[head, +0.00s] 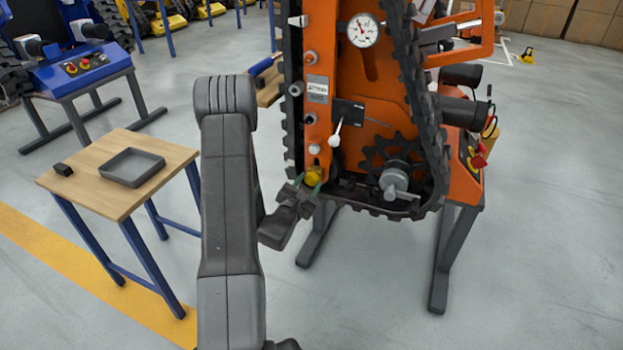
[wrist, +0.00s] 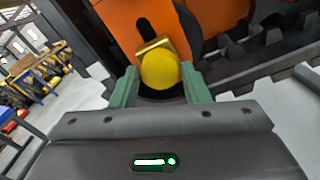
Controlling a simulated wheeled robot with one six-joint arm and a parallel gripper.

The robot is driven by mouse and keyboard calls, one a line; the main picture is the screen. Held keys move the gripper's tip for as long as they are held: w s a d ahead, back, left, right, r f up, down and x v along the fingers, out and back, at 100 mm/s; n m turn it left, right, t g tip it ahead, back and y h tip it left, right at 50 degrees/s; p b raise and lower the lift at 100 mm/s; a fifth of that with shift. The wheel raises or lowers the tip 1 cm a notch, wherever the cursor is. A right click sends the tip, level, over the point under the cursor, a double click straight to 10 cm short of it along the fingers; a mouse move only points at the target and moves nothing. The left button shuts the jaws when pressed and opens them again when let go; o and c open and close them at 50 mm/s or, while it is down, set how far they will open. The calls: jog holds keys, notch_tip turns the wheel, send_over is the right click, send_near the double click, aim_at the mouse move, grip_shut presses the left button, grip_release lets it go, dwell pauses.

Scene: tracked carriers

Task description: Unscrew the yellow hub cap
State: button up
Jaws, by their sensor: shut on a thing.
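The yellow hub cap (head: 313,175) sits low on the orange tracked carrier (head: 345,100), near the bottom of its track. In the wrist view the cap (wrist: 159,70) is a round yellow knob with a brass-coloured piece behind it. My gripper (head: 311,186) is at the cap, with its green fingers on either side. The fingers also show in the wrist view (wrist: 160,85), shut on the cap. The cap's far side and its mount are mostly hidden.
A black toothed sprocket (head: 383,160) and the black track (head: 292,100) are close by the cap. A wooden table (head: 110,205) with a grey tray (head: 132,184) and a small black block (head: 63,169) stands at left.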

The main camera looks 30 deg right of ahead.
jog(key=o, duration=0.8)
